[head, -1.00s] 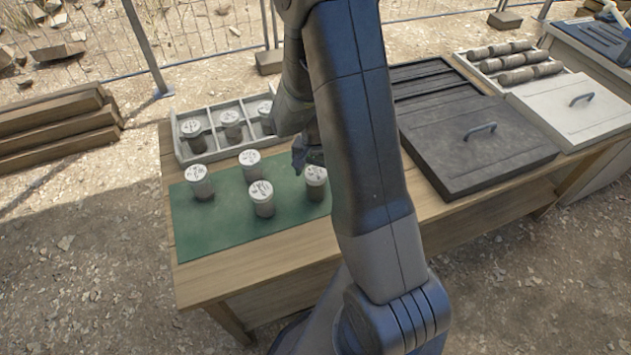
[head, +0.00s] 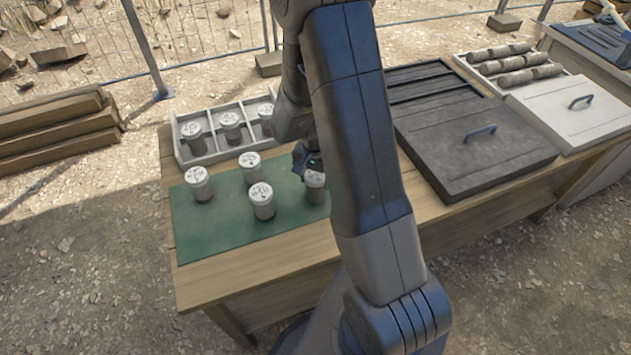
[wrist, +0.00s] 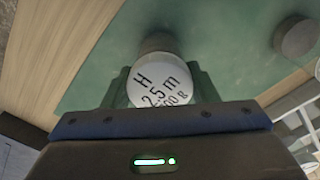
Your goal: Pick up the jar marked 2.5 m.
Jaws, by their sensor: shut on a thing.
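The jar marked 2.5 m (wrist: 158,86) has a white lid reading "H 2.5 m" with a smaller line below, partly hidden by my gripper's body. My gripper (wrist: 158,98) is shut on this jar, one finger on each side just below the lid. In the head view the jar (head: 315,181) stands at the right side of the green mat (head: 225,228), partly hidden by my arm. I cannot tell whether its base touches the mat. My gripper (head: 311,172) is over it there, mostly covered by the arm.
Several other white-lidded jars stand on the mat, including one close to its left (head: 262,202). A divided tray (head: 182,158) with jars is behind. A dark lidded box (head: 475,165) is to the right. The mat's front left is clear.

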